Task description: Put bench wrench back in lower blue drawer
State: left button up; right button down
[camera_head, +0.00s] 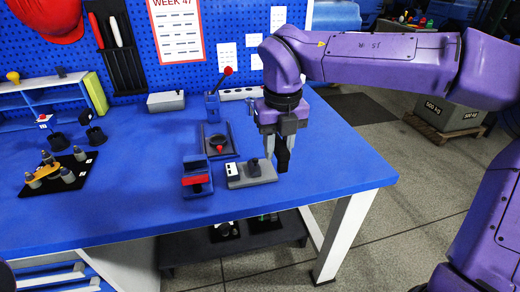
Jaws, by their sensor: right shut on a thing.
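My right gripper (277,140) reaches down from the purple arm over the right part of the blue bench. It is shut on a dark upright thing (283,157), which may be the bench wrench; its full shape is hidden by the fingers. The thing is just right of a small grey fixture (252,173). I cannot tell whether it touches the bench top. At the lower left, blue and white drawer parts (55,274) show below the bench, cut off by the picture edge; I cannot tell which is the lower drawer. My left gripper is not in view.
The bench top (130,205) is clear at the front left. A red-and-blue block (196,178), a dark fixture (217,141) and a black mat (75,178) with small parts stand on it. A pegboard (205,60) rises behind. A white leg (345,235) supports the right end.

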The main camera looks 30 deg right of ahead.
jog(key=w+d+f, duration=0.2)
jog(key=w+f, duration=0.1)
jog(key=w, duration=0.1)
jog(key=w+d+f+p, duration=0.1)
jog(key=w+d+f, duration=0.2)
jog(key=w+d+f+p, duration=0.1)
jog(key=w+d+f, duration=0.2)
jog(key=w+f, duration=0.1)
jog(key=shift+w, duration=0.35)
notch_tip(320, 180, down, 3)
jog(key=shift+a+r, duration=0.1)
jog(key=c, duration=0.8)
grip_release()
jog(key=shift+s, duration=0.1)
